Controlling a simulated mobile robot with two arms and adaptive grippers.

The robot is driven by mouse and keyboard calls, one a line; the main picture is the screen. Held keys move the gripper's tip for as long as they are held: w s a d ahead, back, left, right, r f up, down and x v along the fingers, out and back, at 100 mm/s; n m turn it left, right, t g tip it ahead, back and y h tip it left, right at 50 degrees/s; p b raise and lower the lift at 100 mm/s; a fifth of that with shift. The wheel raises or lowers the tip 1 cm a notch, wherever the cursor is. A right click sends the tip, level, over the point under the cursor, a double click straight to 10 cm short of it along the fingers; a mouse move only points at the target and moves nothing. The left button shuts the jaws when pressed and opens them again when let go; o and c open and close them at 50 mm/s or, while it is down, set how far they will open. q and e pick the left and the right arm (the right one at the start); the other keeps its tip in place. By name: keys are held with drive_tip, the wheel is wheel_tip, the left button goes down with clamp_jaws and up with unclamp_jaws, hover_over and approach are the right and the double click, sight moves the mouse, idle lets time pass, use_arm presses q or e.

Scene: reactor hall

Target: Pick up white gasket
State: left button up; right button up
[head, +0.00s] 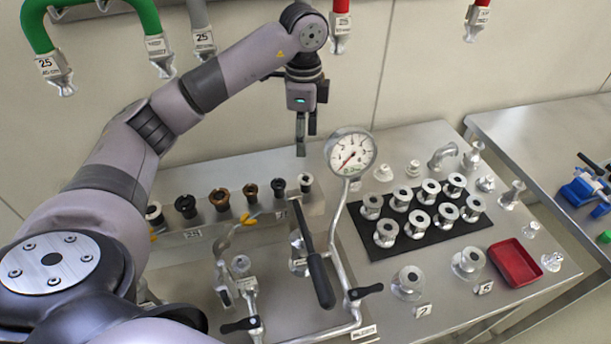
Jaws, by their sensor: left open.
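A row of small ring-shaped gaskets stands on a raised metal ledge (215,228) left of centre. The leftmost one (153,212) looks whitish with a dark centre, and the rightmost one (305,181) looks grey-white and dark. I cannot tell for certain which is the white gasket. Between them are black and brown ones, including a black one (185,205) and a brown one (219,198). My left gripper (306,141) points down, open and empty, above the right end of the row and apart from it. My right gripper is not in view.
A pressure gauge (351,153) on a bent pipe stands just right of my left gripper. A black-handled lever (320,279) rises in front. Metal flanged parts stand on a black mat (385,247), near a red tray (515,263). Hoses hang at the wall.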

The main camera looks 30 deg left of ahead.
use_arm(q)
drive_tip(key=p, duration=0.2)
hover_over(306, 178)
drive_tip(key=f, duration=0.6)
drive_tip(key=shift+s+f, duration=0.3)
drive_tip(key=shift+s, duration=0.1)
drive_tip(key=shift+f, duration=0.25)
drive_tip(key=f+p, duration=0.2)
drive_tip(key=f, duration=0.1)
drive_tip(key=f+p, duration=0.1)
drive_tip(key=shift+w+f, duration=0.15)
drive_tip(key=shift+w, duration=0.2)
drive_tip(key=shift+f, duration=0.25)
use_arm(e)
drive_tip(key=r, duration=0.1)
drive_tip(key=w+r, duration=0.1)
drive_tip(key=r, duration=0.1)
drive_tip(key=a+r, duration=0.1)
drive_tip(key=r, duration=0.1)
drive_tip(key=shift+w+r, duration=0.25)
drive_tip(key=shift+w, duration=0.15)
use_arm(q)
drive_tip(key=shift+f, duration=0.1)
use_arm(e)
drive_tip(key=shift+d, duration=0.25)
use_arm(q)
drive_tip(key=shift+f, duration=0.2)
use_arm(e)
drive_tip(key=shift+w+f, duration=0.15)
